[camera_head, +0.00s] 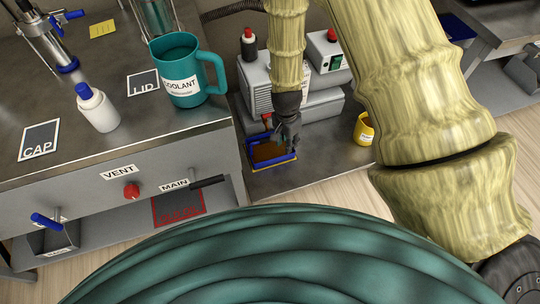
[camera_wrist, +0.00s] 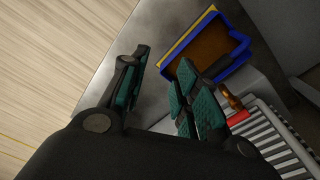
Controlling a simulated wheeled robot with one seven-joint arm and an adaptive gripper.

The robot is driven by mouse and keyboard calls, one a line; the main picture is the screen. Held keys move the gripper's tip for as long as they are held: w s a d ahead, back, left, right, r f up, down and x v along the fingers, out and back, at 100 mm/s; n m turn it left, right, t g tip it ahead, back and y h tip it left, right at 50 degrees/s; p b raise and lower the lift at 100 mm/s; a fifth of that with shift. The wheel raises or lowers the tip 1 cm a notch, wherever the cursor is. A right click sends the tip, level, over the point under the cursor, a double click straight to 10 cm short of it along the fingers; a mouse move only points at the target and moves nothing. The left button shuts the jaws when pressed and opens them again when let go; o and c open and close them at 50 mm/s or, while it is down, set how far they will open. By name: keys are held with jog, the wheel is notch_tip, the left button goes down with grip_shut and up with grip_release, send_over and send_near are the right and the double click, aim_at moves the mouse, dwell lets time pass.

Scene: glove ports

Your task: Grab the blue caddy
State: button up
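The blue caddy (camera_head: 272,162) is a shallow blue tray with a brown inside, on the low metal shelf beside the workbench. It also shows at the top right of the wrist view (camera_wrist: 243,44), with a yellow strip along one outer side. My gripper (camera_head: 288,146) points down over the caddy's right part in the head view and hides some of it. In the wrist view my gripper (camera_wrist: 163,72) is open, its teal-padded fingers apart with bare shelf between them. The caddy lies beyond the right finger, not between the fingers. Contact cannot be told.
A grey ribbed pump unit (camera_head: 257,88) with a red-and-brown fitting stands right behind the caddy. A yellow cup (camera_head: 364,130) stands to the right. The workbench (camera_head: 110,150) on the left holds a teal coolant mug (camera_head: 180,75) and a white bottle (camera_head: 98,110).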

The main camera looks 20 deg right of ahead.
jog(key=w+a+m+b, duration=0.1)
jog(key=w+b, duration=0.1)
jog(key=w, duration=0.1)
jog(key=w+a+m+b, duration=0.1)
jog(key=w+m+b, duration=0.1)
jog(key=w, duration=0.1)
jog(key=w+a+m+b, duration=0.1)
jog(key=w+b, duration=0.2)
jog(key=shift+r+m+y, duration=0.2)
jog(key=shift+m+y, duration=0.1)
jog(key=shift+m, duration=0.1)
notch_tip(320, 180, down, 5)
jog(key=shift+f+b, duration=0.15)
jog(key=shift+b, duration=0.75)
jog(key=shift+w+d+f+b, duration=0.1)
jog(key=shift+f+b, duration=0.65)
jog(key=shift+f, duration=0.55)
jog(key=shift+w+d+f+b, duration=0.1)
jog(key=shift+f+b, duration=0.6)
jog(key=shift+f, duration=0.6)
jog(key=shift+c, duration=0.2)
grip_shut()
